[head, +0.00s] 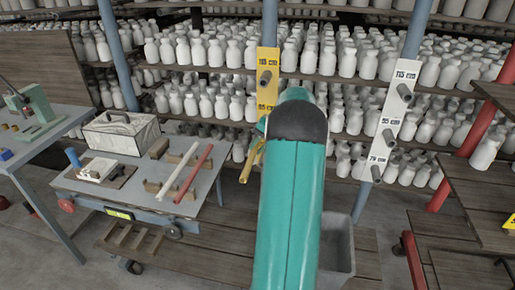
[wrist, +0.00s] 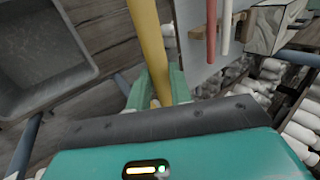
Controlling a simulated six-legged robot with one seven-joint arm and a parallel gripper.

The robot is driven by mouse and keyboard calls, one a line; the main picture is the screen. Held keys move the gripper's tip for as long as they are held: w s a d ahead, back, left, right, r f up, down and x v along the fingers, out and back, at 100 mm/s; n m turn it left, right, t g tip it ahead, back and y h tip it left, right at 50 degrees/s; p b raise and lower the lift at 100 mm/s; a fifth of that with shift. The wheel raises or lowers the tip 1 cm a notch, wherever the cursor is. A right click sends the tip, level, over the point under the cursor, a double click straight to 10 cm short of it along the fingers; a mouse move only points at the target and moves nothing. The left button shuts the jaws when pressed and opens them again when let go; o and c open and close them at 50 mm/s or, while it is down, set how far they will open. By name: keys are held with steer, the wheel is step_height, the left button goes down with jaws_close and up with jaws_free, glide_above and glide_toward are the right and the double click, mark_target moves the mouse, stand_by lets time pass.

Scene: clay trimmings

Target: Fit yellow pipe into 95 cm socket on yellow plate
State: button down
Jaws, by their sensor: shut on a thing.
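The yellow plate (head: 269,60) is fixed to a blue post at the shelves, with a grey socket under its 115 cm label and a 95 cm label lower down. The socket at the 95 cm label is mostly hidden by my arm. The yellow pipe (head: 250,162) shows just left of my arm, tilted and apart from the plate in the picture. In the wrist view the yellow pipe (wrist: 148,38) runs between the green fingers of my gripper (wrist: 160,88), which is shut on it. In the head view my arm mostly hides the gripper.
A white plate (head: 397,100) with several sockets stands on the right post. A cart (head: 140,195) at left holds a red pipe (head: 193,173), a white pipe (head: 178,172) and a box (head: 120,133). A grey bin (head: 338,245) stands behind my arm. Bottle-filled shelves line the back.

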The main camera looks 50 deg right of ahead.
steer(key=w+d, duration=0.2)
steer(key=d, duration=0.4)
steer(key=shift+w, duration=0.35)
stand_by(2.0)
steer(key=c, duration=1.2)
jaws_free()
steer(key=v, duration=1.4)
steer(key=shift+f, duration=0.1)
